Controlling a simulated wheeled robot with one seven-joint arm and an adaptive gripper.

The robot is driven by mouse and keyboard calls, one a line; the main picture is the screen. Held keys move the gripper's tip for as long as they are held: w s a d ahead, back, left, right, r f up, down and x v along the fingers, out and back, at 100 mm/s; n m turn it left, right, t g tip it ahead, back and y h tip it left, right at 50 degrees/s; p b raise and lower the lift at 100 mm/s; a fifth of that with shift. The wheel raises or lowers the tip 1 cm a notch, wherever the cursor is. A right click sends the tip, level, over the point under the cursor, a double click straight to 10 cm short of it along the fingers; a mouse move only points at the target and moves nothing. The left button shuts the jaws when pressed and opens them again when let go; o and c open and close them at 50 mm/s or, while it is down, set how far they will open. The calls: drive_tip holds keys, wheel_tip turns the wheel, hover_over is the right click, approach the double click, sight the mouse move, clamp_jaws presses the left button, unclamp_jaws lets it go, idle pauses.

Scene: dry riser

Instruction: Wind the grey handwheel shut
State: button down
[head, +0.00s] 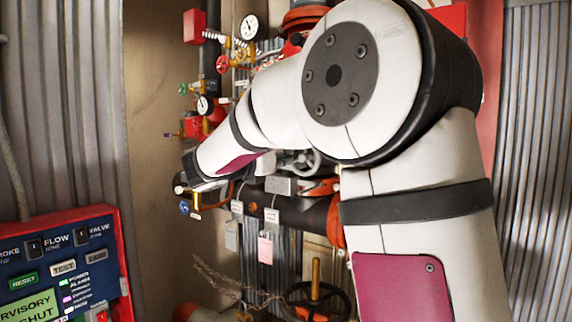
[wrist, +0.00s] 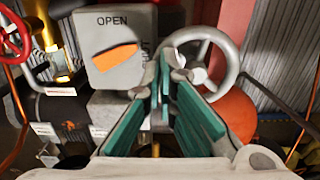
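The grey handwheel (wrist: 231,50) is a spoked wheel at the upper middle of the wrist view. In the head view the grey handwheel (head: 314,164) shows partly, below my arm. My gripper (wrist: 168,72) has teal pads, and its fingertips come close together at the wheel's left rim, overlapping it in the picture. Whether they clasp the rim I cannot tell. A grey indicator box (wrist: 113,71) left of the wheel reads OPEN at the top, with sideways lettering at its right edge. Its orange pointer slants, right end up.
A red alarm panel (head: 62,262) stands at the lower left. A dark handwheel (head: 345,296) sits low in front. Gauges (head: 250,27) and small red valves (head: 221,64) crowd the upper left. An orange-red flange (wrist: 232,112) lies just below the grey wheel.

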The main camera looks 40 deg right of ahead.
sight(310, 173)
drive_tip(key=shift+s+d+r+p, duration=1.25)
drive_tip(key=shift+s+r+p, duration=0.35)
drive_tip(key=shift+s, duration=1.1)
drive_tip(key=f, duration=0.1)
drive_tip(key=s+f, duration=0.1)
drive_tip(key=f, duration=0.3)
drive_tip(key=shift+s+d+f, duration=0.15)
drive_tip(key=shift+d+f, duration=0.1)
drive_tip(key=shift+w+a+f+b, duration=0.25)
drive_tip(key=shift+w+f+b, duration=0.15)
drive_tip(key=shift+w+f, duration=0.45)
drive_tip(key=shift+p+v, duration=0.5)
drive_tip(key=shift+v, duration=1.55)
